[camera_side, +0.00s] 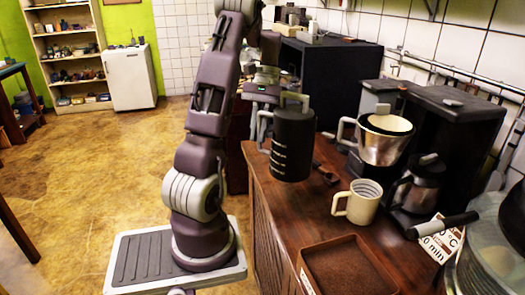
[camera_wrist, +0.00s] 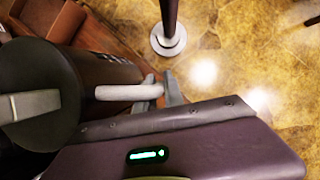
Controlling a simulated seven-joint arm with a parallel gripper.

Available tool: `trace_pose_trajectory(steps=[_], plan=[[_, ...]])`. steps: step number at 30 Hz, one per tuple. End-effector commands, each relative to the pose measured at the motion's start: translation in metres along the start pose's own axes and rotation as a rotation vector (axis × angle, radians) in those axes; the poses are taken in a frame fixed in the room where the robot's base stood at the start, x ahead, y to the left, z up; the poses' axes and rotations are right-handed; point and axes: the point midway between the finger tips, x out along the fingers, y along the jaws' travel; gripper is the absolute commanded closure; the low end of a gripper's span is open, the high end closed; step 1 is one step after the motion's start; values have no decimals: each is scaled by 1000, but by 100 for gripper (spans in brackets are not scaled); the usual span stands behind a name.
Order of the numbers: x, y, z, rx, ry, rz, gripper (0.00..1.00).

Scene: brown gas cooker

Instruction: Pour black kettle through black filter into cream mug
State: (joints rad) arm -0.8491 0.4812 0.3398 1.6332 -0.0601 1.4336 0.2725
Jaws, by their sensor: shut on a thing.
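The black kettle (camera_side: 293,148), a dark cylinder with light marks and a pale handle, is held upright near the counter's left edge, seemingly above the surface. In the wrist view the kettle (camera_wrist: 105,72) fills the left side. My gripper (camera_side: 264,118) is shut on its handle; its grey fingers (camera_wrist: 172,90) show at the handle's end in the wrist view. The filter (camera_side: 380,150), a metallic cone with a cream rim and dark inside, stands at the right, behind the mug. The cream mug (camera_side: 357,203) stands upright on the counter, right of the kettle. Its inside is only partly visible.
A black coffee machine (camera_side: 455,115) and a steel jug (camera_side: 420,185) stand right of the filter. A brown tray (camera_side: 345,270) lies in front of the mug. A dark handle (camera_side: 443,226) and glass lids crowd the right. A black box (camera_side: 330,75) stands behind the kettle.

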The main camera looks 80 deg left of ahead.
Motion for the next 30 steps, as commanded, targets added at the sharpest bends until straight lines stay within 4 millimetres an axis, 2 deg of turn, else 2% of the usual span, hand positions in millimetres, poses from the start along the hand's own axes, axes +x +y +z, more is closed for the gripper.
trace_pose_trajectory(steps=[4, 21, 23, 26, 30], plan=[[-7, 0, 3, 1, -1, 0, 100], [-8, 3, 3, 26, 0, -10, 100], [-11, 10, 4, 82, 2, -32, 100], [-21, 29, 7, 255, 4, -104, 100], [-41, 67, 16, 608, 4, -251, 100]])
